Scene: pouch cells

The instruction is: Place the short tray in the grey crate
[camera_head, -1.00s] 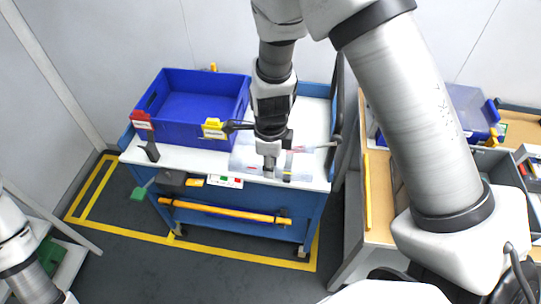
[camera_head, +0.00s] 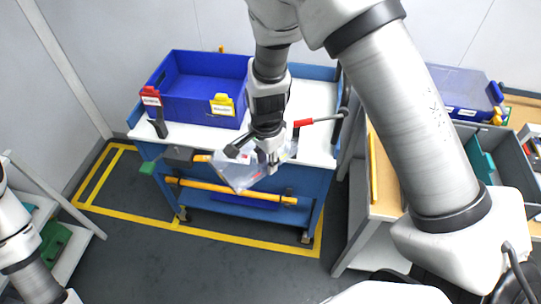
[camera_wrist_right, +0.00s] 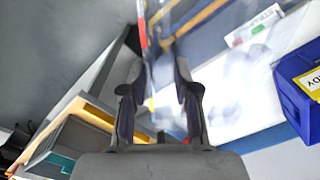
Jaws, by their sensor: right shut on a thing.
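The short tray (camera_head: 238,175) is a clear, shallow tray, tilted in the air in front of the blue trolley's white top. My right gripper (camera_head: 270,160) is shut on its edge. In the right wrist view the two dark fingers (camera_wrist_right: 160,95) stand close together, with the clear tray (camera_wrist_right: 222,95) blurred beyond them. The grey crate (camera_head: 514,163) is on the right-hand bench in the head view, with a teal piece inside; my right arm hides part of its left side. My left arm shows at the left edge, but its gripper is out of frame.
A blue bin (camera_head: 205,95) with red and yellow labels stands on the trolley (camera_head: 310,140). A red-handled tool (camera_head: 315,121) lies at the trolley's right. A clear-lidded blue box (camera_head: 460,90) sits behind the grey crate. Open floor lies in front of the trolley.

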